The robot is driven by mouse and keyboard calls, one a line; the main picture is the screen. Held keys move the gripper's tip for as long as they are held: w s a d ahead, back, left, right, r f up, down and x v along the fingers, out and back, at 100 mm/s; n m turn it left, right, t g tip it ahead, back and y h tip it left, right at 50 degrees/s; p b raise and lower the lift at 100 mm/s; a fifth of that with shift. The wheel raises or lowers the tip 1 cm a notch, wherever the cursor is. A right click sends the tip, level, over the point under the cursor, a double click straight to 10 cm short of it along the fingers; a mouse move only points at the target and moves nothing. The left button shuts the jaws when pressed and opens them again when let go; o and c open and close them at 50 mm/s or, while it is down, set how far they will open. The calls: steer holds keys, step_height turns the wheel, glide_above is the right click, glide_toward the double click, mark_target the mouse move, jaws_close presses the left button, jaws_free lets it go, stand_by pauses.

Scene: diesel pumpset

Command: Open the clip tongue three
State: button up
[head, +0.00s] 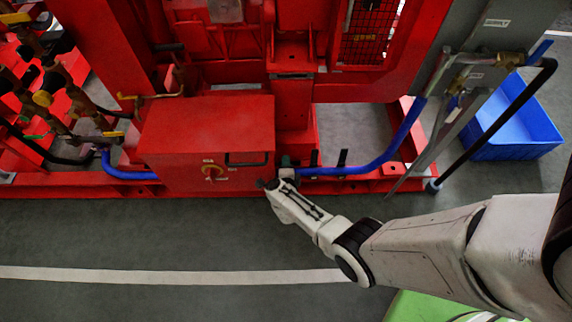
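My gripper (272,183) is at the lower right corner of a red box (207,130) low on the red machine frame. It looks very close to the box's right front edge; I cannot tell whether it touches. Its fingers are small and dark here, so open or shut is unclear.
A blue hose (375,165) runs along the frame right of my gripper. A grey pipe stand (440,110) with a black bar leans at the right, with a blue crate (515,120) behind it. Yellow-handled valves (42,97) crowd the left. The floor in front is clear.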

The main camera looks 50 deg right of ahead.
steer(key=p+v, duration=0.6)
steer(key=v, duration=0.5)
steer(key=shift+c, duration=0.3)
